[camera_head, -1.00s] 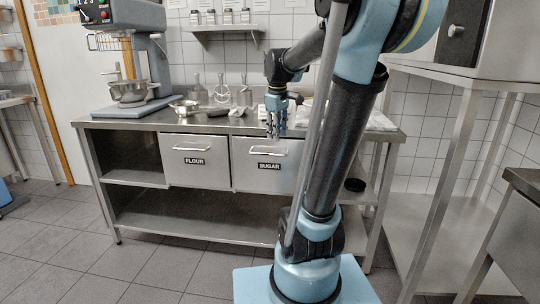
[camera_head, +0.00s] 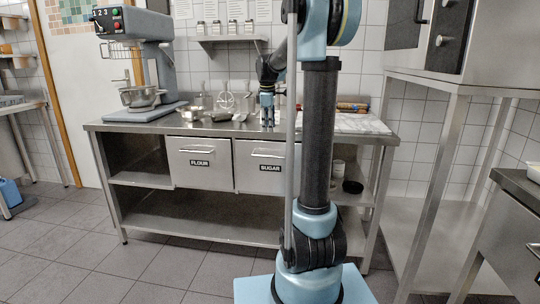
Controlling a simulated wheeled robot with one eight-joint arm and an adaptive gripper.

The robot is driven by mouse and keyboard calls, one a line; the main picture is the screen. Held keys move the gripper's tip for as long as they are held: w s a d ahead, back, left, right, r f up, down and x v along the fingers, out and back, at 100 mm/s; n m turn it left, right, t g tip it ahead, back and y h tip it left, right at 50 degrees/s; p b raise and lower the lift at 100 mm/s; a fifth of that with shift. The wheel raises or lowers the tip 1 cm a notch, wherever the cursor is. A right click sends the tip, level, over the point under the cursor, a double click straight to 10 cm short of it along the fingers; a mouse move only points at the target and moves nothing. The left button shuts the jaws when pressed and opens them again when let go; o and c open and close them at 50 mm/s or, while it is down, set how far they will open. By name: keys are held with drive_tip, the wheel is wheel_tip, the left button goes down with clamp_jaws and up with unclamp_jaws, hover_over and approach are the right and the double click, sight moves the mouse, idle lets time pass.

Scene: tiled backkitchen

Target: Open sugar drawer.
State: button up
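The sugar drawer (camera_head: 262,175) is a steel front with a bar handle (camera_head: 268,153) and a black SUGAR label, under the steel counter. It looks shut, its face level with the flour drawer (camera_head: 200,162) to its left. My arm hides its right end. My gripper (camera_head: 267,120) points down above the sugar drawer, near the counter's front edge in the picture, and is apart from the handle. It is small and its fingers are too unclear to tell whether it is open or shut.
The steel counter (camera_head: 150,125) carries a mixer (camera_head: 150,60) at left, bowls and utensils in the middle, and a marble board (camera_head: 350,124) with rolling pins at right. Its lower shelf is mostly empty. A steel stand (camera_head: 430,190) is at right. The tiled floor before the drawers is clear.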

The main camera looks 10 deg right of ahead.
sight(270, 156)
drive_tip(key=f, duration=0.5)
drive_tip(key=w+f, duration=0.1)
drive_tip(key=f, duration=0.3)
drive_tip(key=w+d+f, duration=0.1)
drive_tip(key=f, duration=0.4)
drive_tip(key=shift+w+f, duration=0.25)
drive_tip(key=shift+f, duration=0.05)
clamp_jaws()
